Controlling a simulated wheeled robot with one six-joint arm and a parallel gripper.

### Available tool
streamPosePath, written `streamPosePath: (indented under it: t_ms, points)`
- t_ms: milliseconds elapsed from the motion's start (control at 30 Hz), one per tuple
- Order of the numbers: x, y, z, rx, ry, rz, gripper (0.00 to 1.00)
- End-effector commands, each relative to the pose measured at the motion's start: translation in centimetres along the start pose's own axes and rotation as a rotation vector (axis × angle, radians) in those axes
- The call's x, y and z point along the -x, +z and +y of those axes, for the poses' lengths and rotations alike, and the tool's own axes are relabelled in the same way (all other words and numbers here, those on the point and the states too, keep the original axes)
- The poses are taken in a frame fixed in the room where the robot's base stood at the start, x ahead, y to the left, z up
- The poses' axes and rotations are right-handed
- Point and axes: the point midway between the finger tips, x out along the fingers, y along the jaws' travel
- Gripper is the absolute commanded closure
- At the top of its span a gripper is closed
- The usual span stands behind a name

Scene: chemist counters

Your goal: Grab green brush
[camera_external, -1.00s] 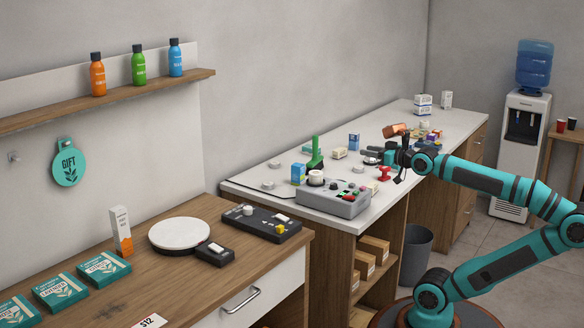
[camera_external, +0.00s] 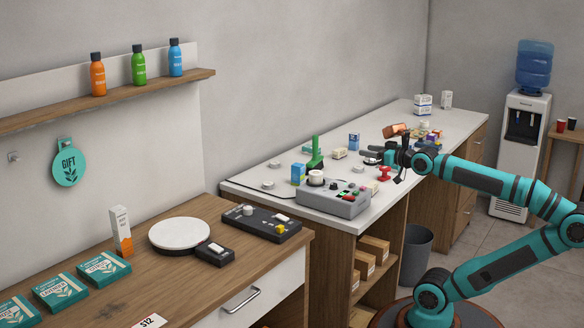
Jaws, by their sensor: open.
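A tall green thing (camera_external: 316,153) stands upright on the white-topped counter (camera_external: 270,205), just behind a grey control box. It has a narrow top and a wider lower part; it looks like the green brush, but it is too small to be sure. My gripper (camera_external: 370,156) reaches over the counter from the right, its fingers pointing left. It is open and I see nothing held in it.
The grey control box (camera_external: 345,205) and a white roll (camera_external: 315,178) stand in front of the green thing. A blue box (camera_external: 298,174) is at its left, a cream box (camera_external: 339,153) at its right. A red item (camera_external: 384,174) is below my gripper.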

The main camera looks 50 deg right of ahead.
Motion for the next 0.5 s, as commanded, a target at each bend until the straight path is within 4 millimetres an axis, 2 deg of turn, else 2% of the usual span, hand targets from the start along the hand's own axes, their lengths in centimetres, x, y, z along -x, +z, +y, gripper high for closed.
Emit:
streamPosePath:
  t_ms: [167,500]
  points:
    - [-1.7,-1.0,0.6,0.007,0.017,-0.05,0.51]
    - [-9.4,-4.3,3.9,0.027,0.08,-0.288,0.51]
